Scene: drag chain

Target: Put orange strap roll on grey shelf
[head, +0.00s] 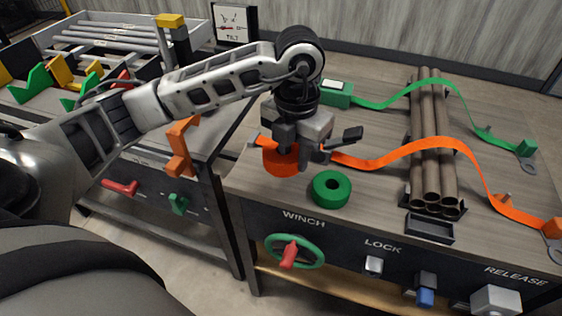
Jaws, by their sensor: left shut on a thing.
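My left gripper (294,158) reaches over the bench from the left, pointing down. It is shut on the orange strap roll (276,165), at the bench's left part. The gripper hides part of the roll, and I cannot tell whether the roll touches the bench top. A green strap roll (331,188) lies flat just to the right. No surface is clearly identifiable as the grey shelf; a grey-topped workbench (226,131) stands at the left. My right gripper is not in view.
Brown pipes (431,140) lie in a dark cradle, crossed by an orange strap (393,154) and a green strap (399,100). The front panel has a green winch wheel (294,251). A gap separates the benches. An orange-handled clamp (180,148) stands at the left bench's edge.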

